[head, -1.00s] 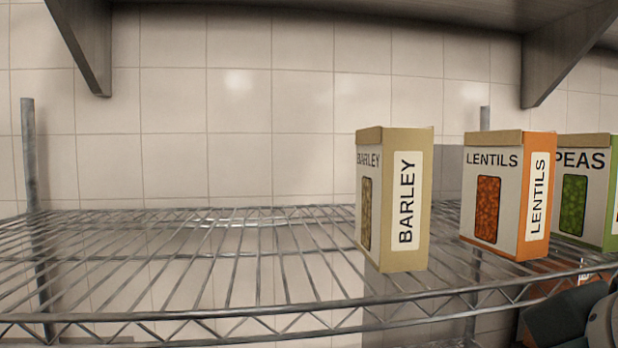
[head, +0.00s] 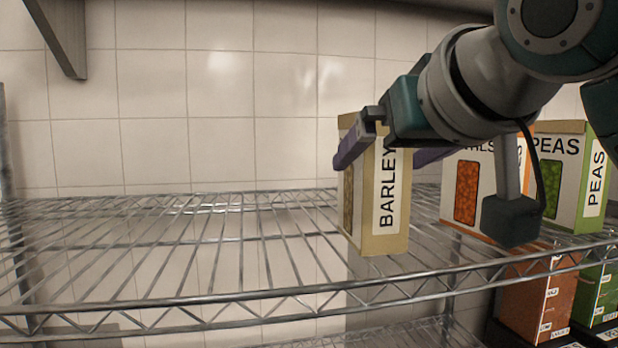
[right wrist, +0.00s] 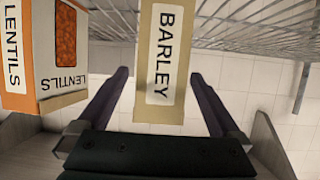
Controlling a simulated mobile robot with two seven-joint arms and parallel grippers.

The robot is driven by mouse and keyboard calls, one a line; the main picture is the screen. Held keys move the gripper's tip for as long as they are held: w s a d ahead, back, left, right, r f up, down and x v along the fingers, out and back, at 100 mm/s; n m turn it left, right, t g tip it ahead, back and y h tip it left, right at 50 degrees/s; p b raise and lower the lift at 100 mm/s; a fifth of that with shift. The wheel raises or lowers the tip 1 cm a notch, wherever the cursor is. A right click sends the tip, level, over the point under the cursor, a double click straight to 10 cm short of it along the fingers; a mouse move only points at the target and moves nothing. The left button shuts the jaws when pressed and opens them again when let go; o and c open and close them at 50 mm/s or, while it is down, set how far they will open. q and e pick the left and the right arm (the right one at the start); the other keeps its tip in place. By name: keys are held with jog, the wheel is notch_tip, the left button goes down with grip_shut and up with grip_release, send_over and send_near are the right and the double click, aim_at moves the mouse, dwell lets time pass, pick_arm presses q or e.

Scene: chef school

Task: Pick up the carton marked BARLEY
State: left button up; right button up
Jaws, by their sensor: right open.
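The BARLEY carton (head: 385,235) is tan with a white label and stands upright on the wire shelf, near its front edge. It also shows in the right wrist view (right wrist: 160,108), at the top centre. My right gripper (head: 390,158) is open in front of the carton, with one purple finger to each side of it. In the right wrist view the carton's near end lies between the two fingers (right wrist: 162,90), with gaps on both sides. The gripper and arm hide part of the carton's upper right. My left gripper is not in view.
The LENTILS carton (head: 453,200) stands close to the right of the BARLEY carton, partly behind my arm. The PEAS carton (head: 565,205) stands farther right. More boxes (head: 535,300) sit on the level below. The wire shelf (head: 180,255) is bare to the left.

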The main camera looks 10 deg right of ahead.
jog(key=x, duration=0.4)
jog(key=shift+w, duration=0.2)
grip_shut()
dwell(0.7)
jog(key=shift+r, duration=0.1)
